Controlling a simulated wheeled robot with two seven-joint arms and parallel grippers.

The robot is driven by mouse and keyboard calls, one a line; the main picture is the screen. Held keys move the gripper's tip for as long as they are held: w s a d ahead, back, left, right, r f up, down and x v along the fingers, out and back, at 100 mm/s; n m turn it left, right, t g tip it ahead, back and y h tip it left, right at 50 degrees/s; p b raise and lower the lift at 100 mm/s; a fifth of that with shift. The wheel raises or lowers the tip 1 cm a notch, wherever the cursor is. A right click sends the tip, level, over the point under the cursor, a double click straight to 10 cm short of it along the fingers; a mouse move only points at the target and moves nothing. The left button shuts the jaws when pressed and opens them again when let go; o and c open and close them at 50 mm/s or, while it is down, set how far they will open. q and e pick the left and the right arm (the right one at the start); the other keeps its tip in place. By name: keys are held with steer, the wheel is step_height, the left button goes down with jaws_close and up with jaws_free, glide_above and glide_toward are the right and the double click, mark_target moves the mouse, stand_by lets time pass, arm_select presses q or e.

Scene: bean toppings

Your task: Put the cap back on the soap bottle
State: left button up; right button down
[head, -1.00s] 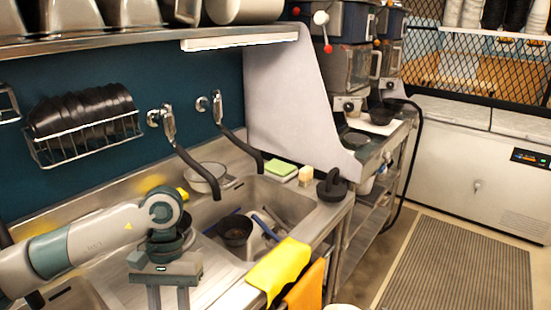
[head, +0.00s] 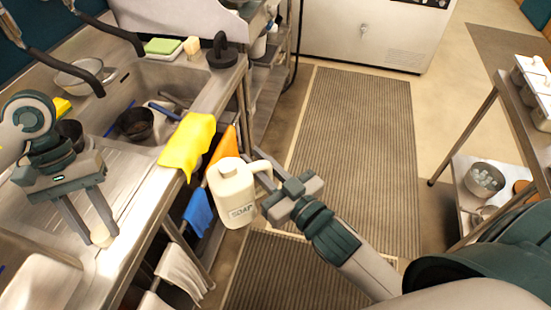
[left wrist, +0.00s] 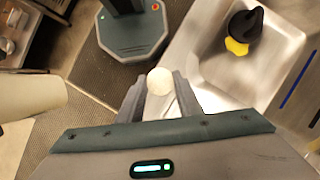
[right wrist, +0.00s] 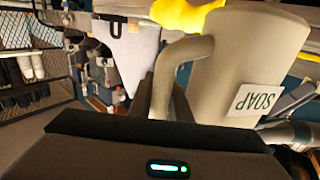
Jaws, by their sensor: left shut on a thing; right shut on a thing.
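The cream soap bottle (head: 232,196), marked SOAP, hangs in the air before the counter, roughly upright in the head view. My right gripper (head: 268,190) is shut on its handle; the right wrist view shows the bottle (right wrist: 240,65) close up, its top cut off. My left gripper (head: 97,229) is above the steel counter, its fingers pointing down, shut on the small round cream cap (head: 101,238). The cap also shows between the fingertips in the left wrist view (left wrist: 160,81). Cap and bottle are well apart, with the counter's front edge between them.
A yellow cloth (head: 189,143), an orange cloth (head: 224,147) and a blue cloth (head: 199,211) hang at the counter edge near the bottle. The sink (head: 190,82) holds a dark pan (head: 135,123). The floor beyond the bottle is open, with a ribbed mat (head: 350,150).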

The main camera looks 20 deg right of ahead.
steer(key=w+a+n+g+y, duration=0.3)
steer(key=a+y, duration=0.3)
steer(key=a, duration=0.3)
steer(key=shift+w+n+g+y, duration=0.3)
steer(key=shift+w+n, duration=0.25)
steer(key=shift+n, duration=0.35)
steer(key=shift+f, duration=0.15)
arm_select(q)
steer(key=d+r+n+t+h, duration=0.1)
steer(key=d+r+n+h, duration=0.2)
steer(key=d+r+n, duration=0.6)
steer(key=d+r, duration=0.7)
steer(key=d, duration=0.4)
steer(key=shift+w+d+r, duration=0.15)
steer(key=shift+w+r, duration=0.05)
steer(key=shift+w, duration=0.05)
steer(key=shift+f, duration=0.2)
steer(key=shift+f, duration=1.85)
steer(key=shift+f, duration=0.85)
